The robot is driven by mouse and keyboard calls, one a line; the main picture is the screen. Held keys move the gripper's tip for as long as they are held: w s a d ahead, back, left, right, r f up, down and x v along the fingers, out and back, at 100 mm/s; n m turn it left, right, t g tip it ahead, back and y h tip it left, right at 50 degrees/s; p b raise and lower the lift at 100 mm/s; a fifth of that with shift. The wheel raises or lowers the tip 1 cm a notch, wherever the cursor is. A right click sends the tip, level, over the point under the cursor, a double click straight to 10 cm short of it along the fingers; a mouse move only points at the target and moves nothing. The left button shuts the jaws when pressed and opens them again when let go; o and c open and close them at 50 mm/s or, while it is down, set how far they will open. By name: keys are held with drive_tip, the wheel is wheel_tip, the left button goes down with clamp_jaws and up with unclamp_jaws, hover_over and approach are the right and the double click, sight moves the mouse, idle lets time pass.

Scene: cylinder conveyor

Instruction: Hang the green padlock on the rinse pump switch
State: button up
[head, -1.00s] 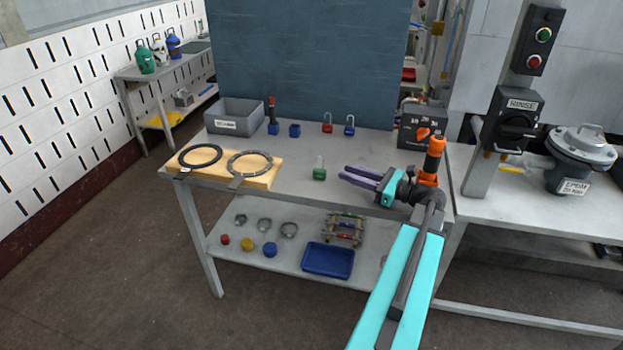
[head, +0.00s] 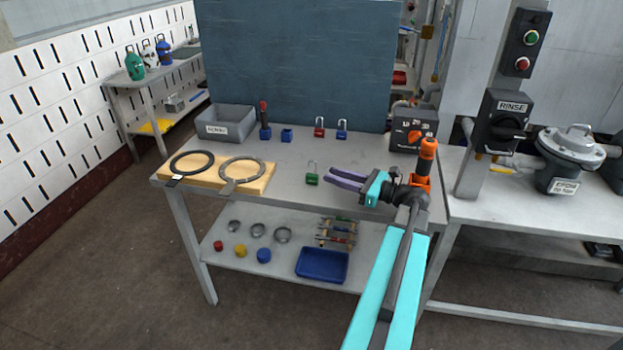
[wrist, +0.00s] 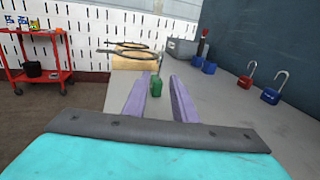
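The green padlock (head: 312,179) stands upright on the bench top (head: 290,155), its shackle pointing up. My gripper (head: 331,180) is open, just right of the padlock in the head view, with its purple fingers pointing left toward it. In the wrist view the green padlock (wrist: 157,85) shows between and beyond the fingertips (wrist: 158,82), with nothing held. The rinse pump switch (head: 505,122) is a black box with a rotary handle under a RINSE label, on a post at the right. No padlock shows on it.
A red padlock (head: 319,127) and a blue padlock (head: 341,129) stand at the back of the bench. A grey bin (head: 226,125), rings on a wooden board (head: 262,185) and an orange-knobbed box (head: 412,130) are also there. A grey pump (head: 566,158) stands right of the post.

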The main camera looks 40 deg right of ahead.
drive_tip(key=shift+p+x, duration=0.6)
drive_tip(key=shift+x, duration=2)
drive_tip(key=shift+c, duration=0.3)
clamp_jaws()
